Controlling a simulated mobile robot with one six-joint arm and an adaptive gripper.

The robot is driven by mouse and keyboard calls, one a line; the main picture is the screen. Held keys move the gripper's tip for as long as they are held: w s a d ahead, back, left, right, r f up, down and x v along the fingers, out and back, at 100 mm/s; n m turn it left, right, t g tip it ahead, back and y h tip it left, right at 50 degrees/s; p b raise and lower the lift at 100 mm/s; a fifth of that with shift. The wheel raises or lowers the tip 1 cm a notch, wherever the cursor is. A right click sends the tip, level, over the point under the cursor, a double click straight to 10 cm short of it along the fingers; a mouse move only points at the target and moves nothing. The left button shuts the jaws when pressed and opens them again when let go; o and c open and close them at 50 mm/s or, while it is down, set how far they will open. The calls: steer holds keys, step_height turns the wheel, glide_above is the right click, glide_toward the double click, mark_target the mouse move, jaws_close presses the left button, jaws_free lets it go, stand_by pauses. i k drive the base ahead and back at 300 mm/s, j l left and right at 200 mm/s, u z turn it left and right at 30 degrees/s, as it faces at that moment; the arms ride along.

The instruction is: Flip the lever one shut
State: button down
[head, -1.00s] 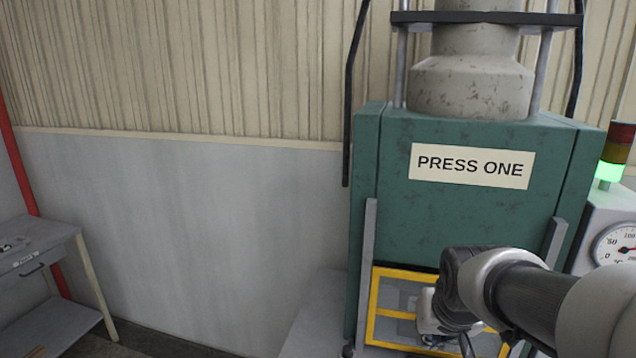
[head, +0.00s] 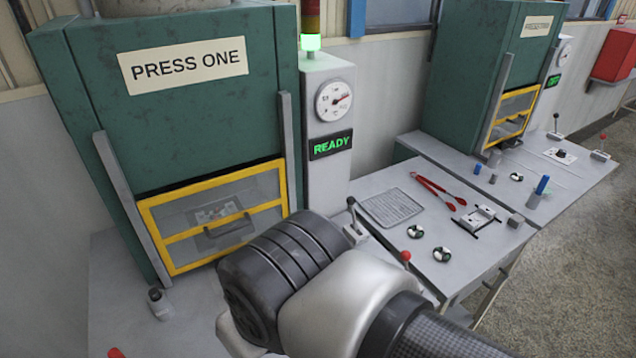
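Press one (head: 215,115) stands at the left of the head view, a green cabinet labelled PRESS ONE. Its yellow-framed guard (head: 213,220) covers the opening. A small dark-handled lever (head: 352,218) stands nearly upright on a grey base, right of the guard and below the READY display. A red knob (head: 405,256) shows just beyond my arm, its lower part hidden. Another red tip (head: 116,353) shows at the bottom left edge. No label shows which of these is lever one. My arm crosses the lower middle; my gripper's fingers are not visible.
A gauge post (head: 333,115) with a lit green lamp stands beside press one. The bench right of it holds a mesh pad (head: 391,207), red tongs (head: 438,190) and small parts. A second green press (head: 490,75) stands farther right. Open floor lies at the right.

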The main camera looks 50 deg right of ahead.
mark_target(351, 200)
steer(key=z, duration=1.6)
steer(key=k+j+z, duration=0.1)
steer(key=j, duration=0.2)
